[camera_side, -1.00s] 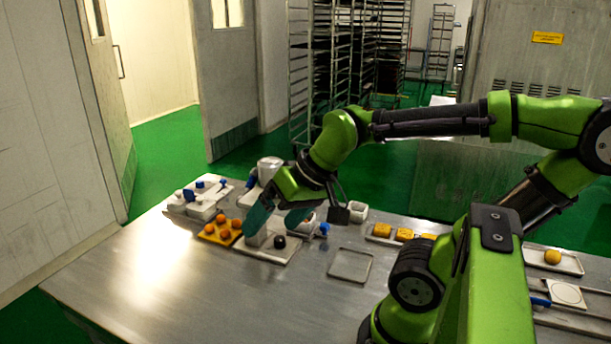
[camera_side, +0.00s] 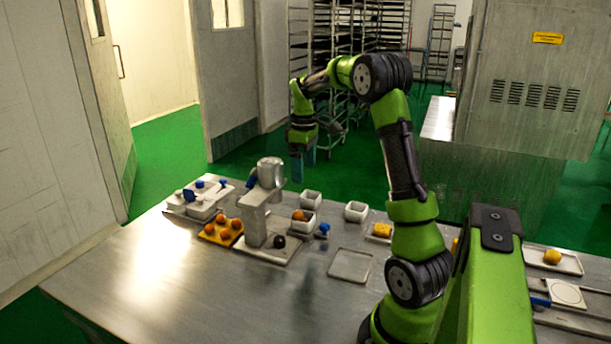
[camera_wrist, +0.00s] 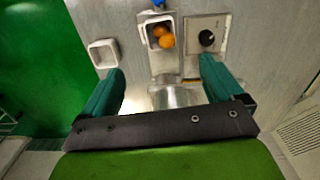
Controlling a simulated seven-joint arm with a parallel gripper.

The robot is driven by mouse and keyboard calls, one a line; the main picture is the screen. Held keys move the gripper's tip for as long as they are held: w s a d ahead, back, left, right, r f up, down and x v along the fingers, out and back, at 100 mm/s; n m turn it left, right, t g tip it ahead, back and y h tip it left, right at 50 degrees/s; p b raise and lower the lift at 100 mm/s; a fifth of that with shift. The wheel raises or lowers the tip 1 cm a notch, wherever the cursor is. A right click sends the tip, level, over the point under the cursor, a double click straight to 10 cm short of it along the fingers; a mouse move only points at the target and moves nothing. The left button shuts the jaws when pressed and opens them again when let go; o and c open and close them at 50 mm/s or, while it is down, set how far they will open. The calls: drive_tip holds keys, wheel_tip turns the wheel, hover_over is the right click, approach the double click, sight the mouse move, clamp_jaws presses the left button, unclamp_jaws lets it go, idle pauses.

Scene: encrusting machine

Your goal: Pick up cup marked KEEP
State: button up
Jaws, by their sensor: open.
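My gripper (camera_side: 303,168) is open and empty, raised at the far side of the table, pointing down. It also shows in the wrist view (camera_wrist: 160,78).
An orange tray (camera_side: 207,238) of balls and white containers (camera_side: 201,211) lie left. An empty flat tray (camera_side: 350,266) lies right. The front left table is clear.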

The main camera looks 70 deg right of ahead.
wheel_tip(320, 180, down, 17)
drive_tip(key=shift+w+r, duration=0.15)
drive_tip(key=shift+r, duration=0.05)
drive_tip(key=c, duration=1)
drive_tip(key=shift+c, duration=0.2)
drive_tip(key=shift+r, duration=0.2)
